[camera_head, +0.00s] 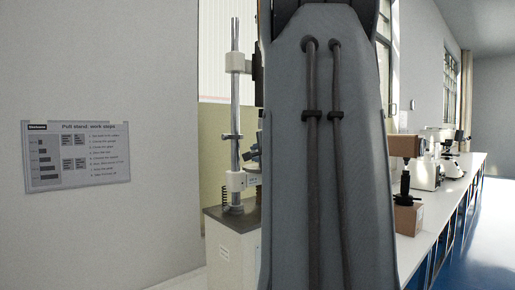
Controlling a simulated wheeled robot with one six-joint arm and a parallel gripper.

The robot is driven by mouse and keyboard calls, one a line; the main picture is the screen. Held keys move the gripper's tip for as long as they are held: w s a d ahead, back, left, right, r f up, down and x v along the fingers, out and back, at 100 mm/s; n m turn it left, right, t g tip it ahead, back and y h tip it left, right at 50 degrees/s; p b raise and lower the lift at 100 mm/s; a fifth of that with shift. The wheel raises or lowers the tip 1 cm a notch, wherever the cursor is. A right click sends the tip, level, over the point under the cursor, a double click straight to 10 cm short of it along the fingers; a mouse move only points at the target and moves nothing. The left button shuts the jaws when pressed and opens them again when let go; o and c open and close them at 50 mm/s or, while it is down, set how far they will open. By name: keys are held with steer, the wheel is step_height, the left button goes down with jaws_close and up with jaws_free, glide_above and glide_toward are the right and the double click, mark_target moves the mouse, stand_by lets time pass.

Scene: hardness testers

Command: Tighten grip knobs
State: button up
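A test stand with an upright silver column (235,105) stands left of centre, on a grey box-like base (230,245). A white upper bracket (236,62) and a white lower bracket (236,181) sit on the column, with a small clamp (231,137) between them. My own large grey arm link fills the middle of the view and hides the stand's right side. I cannot make out any grip knobs clearly. My gripper is not in view, and neither is anything it may hold.
A work-steps sign (77,155) headed "Pull stand" hangs on the left wall. A long white bench (440,215) runs back on the right. It bears a brown block (407,218) with a black device (404,186), and white machines (427,174). Blue floor (490,245) is clear at right.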

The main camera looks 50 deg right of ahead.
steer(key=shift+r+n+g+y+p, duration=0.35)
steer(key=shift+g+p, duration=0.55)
steer(key=shift+p, duration=4.85)
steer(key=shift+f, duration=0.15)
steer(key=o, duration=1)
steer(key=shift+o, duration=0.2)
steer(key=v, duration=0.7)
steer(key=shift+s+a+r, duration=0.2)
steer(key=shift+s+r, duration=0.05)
